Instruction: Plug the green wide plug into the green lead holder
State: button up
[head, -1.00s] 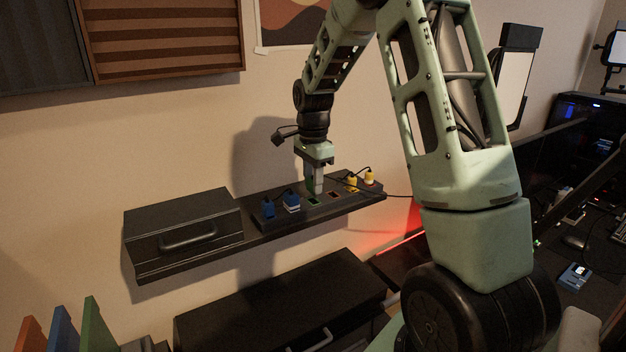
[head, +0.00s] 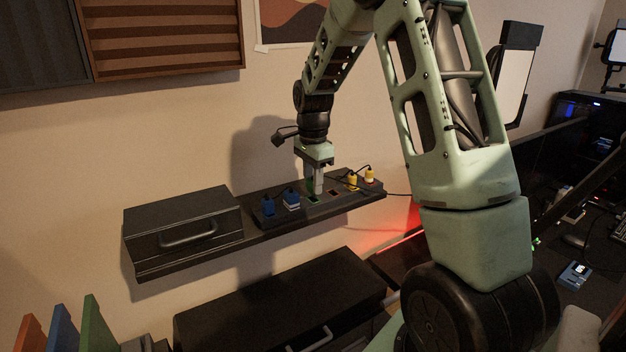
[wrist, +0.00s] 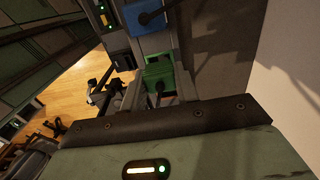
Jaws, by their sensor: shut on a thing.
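My gripper (head: 317,187) points down over the black lead-holder strip on the wall shelf. It is shut on the green wide plug (wrist: 158,73), which shows in the wrist view just beyond the gripper body with its dark cable. In the head view only a small green part of the plug (head: 309,184) shows beside the fingers. The green lead holder (head: 313,199), a green-edged socket, lies right at or just below the fingertips. I cannot tell whether the plug touches it or is inside it.
A red-edged socket (head: 334,193) beside the green one is empty. A black case (head: 183,225) sits on the shelf's left. The wall (head: 200,150) is close behind.

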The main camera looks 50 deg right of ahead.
jog(key=shift+f+b, duration=0.55)
jog(key=shift+f, duration=0.4)
jog(key=o, duration=1)
jog(key=shift+o, duration=0.2)
jog(key=shift+r, duration=0.1)
notch_tip(320, 180, up, 17)
jog(key=b, duration=0.4)
